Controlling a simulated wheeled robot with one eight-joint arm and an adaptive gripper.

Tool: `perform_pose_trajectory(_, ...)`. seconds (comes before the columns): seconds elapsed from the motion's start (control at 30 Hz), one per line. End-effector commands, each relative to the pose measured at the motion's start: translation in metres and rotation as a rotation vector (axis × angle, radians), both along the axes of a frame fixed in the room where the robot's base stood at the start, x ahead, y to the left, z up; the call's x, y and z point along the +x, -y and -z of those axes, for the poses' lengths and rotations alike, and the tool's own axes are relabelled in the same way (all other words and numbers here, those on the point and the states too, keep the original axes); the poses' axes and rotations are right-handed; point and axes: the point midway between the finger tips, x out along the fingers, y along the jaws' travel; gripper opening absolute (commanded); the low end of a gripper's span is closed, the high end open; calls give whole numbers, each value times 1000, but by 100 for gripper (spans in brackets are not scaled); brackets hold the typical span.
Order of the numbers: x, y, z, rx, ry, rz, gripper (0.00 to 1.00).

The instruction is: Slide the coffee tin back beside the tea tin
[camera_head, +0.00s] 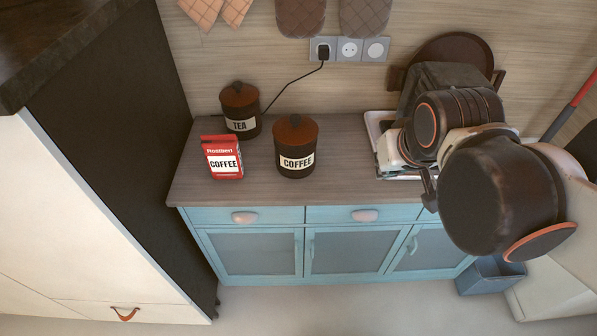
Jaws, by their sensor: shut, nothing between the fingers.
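The coffee tin (296,149) is a dark round canister with a brown lid and a white COFFEE label. It stands upright on the wooden counter top. The tea tin (240,112), a similar dark canister labelled TEA, stands farther back to its left, near the wall. A gap separates the two tins. My arm (497,197) reaches over the right part of the counter, well to the right of the coffee tin. I cannot make out my gripper's fingers, which seem hidden behind my arm's own links. Nothing of mine touches either tin.
A red coffee packet (222,158) stands in front of the tea tin, left of the coffee tin. A black cable runs from the wall sockets (349,50) down behind the tins. A white tray (373,127) lies at the right. The counter (345,175) is clear between coffee tin and tray.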

Motion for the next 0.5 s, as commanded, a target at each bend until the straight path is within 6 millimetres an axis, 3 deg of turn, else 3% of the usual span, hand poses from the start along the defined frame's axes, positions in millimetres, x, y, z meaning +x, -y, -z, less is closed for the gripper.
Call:
perform_pose_trajectory(0.23,47,-19,4,-24,-59,-13,0)
perform_pose_trajectory(0.5,100,-46,30,-61,-125,-20,0)
